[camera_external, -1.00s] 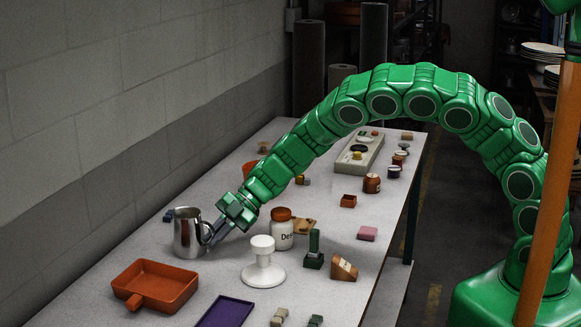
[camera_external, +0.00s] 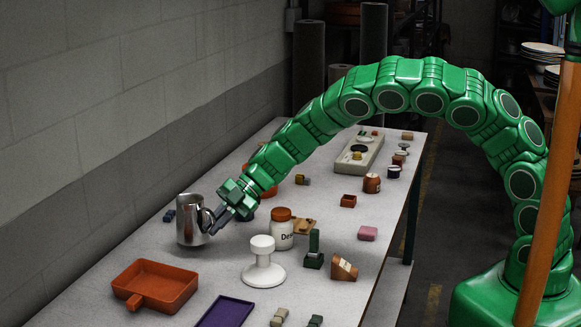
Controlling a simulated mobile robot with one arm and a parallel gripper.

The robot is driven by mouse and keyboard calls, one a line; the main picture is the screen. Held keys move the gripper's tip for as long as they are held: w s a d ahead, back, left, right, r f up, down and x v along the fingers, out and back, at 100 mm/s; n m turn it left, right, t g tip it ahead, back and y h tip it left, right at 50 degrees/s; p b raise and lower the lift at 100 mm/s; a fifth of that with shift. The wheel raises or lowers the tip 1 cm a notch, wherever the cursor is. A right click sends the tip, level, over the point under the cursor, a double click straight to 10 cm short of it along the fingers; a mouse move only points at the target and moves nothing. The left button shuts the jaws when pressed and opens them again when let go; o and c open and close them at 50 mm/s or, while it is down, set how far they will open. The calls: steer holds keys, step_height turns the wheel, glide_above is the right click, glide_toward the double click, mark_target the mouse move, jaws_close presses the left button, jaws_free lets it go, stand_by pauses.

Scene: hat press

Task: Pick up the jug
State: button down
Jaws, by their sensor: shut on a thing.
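The jug (camera_external: 189,221) is a shiny steel pitcher at the left side of the table. It is upright, with its handle side facing right toward my gripper. My gripper (camera_external: 217,219) reaches down from the upper right and is shut on the jug at its handle side. The fingertips partly cover the handle. I cannot tell clearly whether the jug's base is touching the table or slightly above it.
An orange square pan (camera_external: 155,284) lies in front of the jug. A white pedestal piece (camera_external: 263,264) and a white jar with a brown lid (camera_external: 282,230) stand to the right. A wall runs along the left.

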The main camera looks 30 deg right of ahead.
steer(key=s+d+r, duration=0.9)
steer(key=d, duration=0.1)
steer(key=shift+r, duration=0.2)
stand_by(1.4)
